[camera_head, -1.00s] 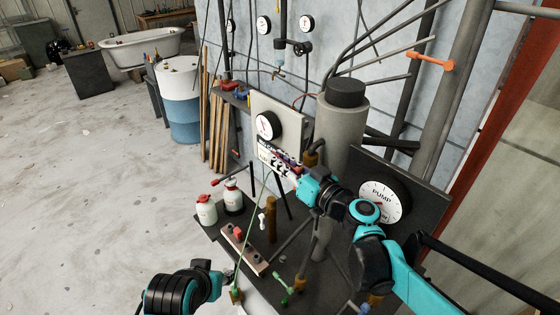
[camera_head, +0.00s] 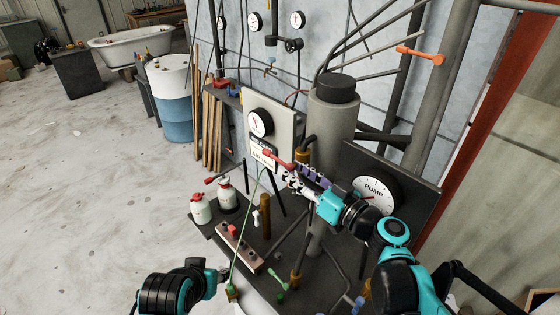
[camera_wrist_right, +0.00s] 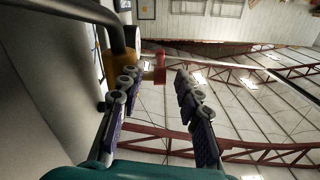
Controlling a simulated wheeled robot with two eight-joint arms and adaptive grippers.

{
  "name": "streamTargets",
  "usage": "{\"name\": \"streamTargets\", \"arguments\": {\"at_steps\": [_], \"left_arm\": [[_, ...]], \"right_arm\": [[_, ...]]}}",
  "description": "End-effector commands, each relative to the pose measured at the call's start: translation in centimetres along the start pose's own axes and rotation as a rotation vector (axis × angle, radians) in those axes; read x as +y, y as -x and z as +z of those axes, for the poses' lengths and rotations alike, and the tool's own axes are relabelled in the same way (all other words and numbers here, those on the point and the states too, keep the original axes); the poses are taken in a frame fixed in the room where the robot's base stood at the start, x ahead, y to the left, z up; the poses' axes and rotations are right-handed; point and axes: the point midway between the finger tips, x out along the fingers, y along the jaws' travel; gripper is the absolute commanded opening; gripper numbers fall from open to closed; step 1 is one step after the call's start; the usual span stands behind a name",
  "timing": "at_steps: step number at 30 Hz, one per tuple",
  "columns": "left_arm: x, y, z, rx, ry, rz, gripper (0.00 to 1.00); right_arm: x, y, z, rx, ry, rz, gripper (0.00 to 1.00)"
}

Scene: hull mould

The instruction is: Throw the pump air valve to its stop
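A valve with a brass body (camera_head: 303,155) and a red-ended lever (camera_head: 277,158) sits beside the grey cylinder, in front of the gauge panel. I take it for the pump air valve; no label on it is readable. My right gripper (camera_head: 291,174) is just below it with its fingers apart. In the right wrist view the right gripper (camera_wrist_right: 155,82) is open and empty, the red lever end (camera_wrist_right: 160,67) showing between and just beyond the fingertips. Contact cannot be told. My left gripper (camera_head: 222,273) is low at the bench's front left; its fingers are too small to judge.
A PUMP gauge (camera_head: 376,194) stands right of the grey cylinder (camera_head: 331,125). A white panel (camera_head: 286,118) carries another gauge. Two bottles (camera_head: 227,195), a block with small parts (camera_head: 239,248) and several pipes crowd the dark bench. An orange lever (camera_head: 420,55) is higher up.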

Motion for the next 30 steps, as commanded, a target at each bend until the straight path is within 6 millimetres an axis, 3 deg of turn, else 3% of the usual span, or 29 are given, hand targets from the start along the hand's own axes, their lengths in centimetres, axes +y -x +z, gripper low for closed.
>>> {"name": "streamTargets", "arguments": {"at_steps": [3, 9, 30], "left_arm": [[0.0, 0.0, 0.0, 0.0, 0.0, 0.0, 0.4], [0.0, 0.0, 0.0, 0.0, 0.0, 0.0, 0.4], [0.0, 0.0, 0.0, 0.0, 0.0, 0.0, 0.4]], "right_arm": [[0.1, 2.2, 0.0, 0.001, 0.0, 0.004, 0.34], [0.1, 3.9, 0.0, 0.001, 0.0, 0.002, 0.34], [0.0, 4.1, 0.0, 0.0, 0.0, 0.0, 0.34]]}}
